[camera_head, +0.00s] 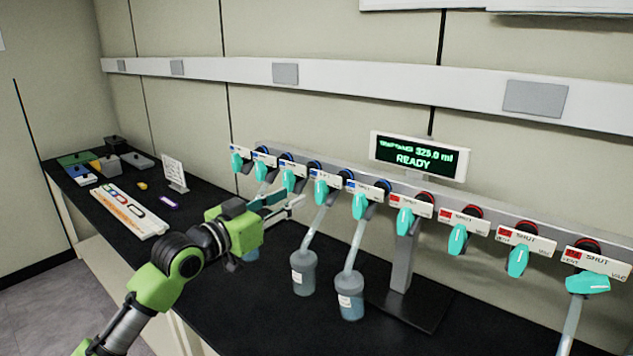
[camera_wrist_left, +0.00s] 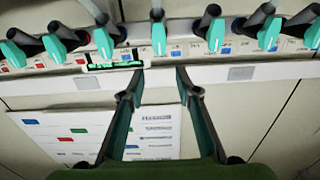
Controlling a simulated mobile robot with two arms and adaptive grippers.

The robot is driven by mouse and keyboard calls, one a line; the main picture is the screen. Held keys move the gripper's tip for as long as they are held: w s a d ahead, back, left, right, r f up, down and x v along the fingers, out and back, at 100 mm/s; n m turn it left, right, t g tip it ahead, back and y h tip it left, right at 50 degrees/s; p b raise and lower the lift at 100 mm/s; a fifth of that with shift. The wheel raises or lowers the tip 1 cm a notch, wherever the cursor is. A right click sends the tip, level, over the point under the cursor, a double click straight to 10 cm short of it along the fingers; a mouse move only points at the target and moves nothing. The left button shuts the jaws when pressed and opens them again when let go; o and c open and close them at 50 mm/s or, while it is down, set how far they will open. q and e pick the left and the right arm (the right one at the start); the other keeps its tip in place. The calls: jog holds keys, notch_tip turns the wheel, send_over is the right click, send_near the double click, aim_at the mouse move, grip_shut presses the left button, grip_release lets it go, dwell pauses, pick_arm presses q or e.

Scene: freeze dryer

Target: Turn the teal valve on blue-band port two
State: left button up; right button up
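The freeze dryer manifold (camera_head: 480,215) carries a row of teal valves. Those on the left have blue marks, such as these valves (camera_head: 321,191) (camera_head: 359,205); those on the right have red marks, such as this valve (camera_head: 457,240). The port numbers are too small to read, so I cannot tell which is blue-band port two. My left gripper (camera_head: 294,200) is open and empty in front of the blue-marked ports. In the left wrist view, a teal valve (camera_wrist_left: 159,38) stands just beyond the gap between its fingertips (camera_wrist_left: 161,68), apparently apart from them. My right gripper is not in view.
Bottles (camera_head: 303,273) (camera_head: 350,297) hang below the ports over the black bench (camera_head: 215,312). A display (camera_head: 419,157) reading READY stands above the manifold. A white rack (camera_head: 130,212), small boxes and a sign (camera_head: 174,173) are on the left of the bench.

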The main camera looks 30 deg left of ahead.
aim_at(318, 184)
pick_arm(q)
jog(key=w+p, duration=0.1)
jog(key=w, duration=0.2)
jog(key=w+p, duration=0.1)
jog(key=w, duration=0.2)
jog(key=w+p, duration=0.1)
jog(key=w, duration=0.2)
jog(key=shift+w+d, duration=0.3)
jog(key=shift+d, duration=0.05)
jog(key=shift+w+p, duration=0.3)
jog(key=shift+w, duration=0.25)
jog(key=shift+f, duration=0.1)
grip_shut()
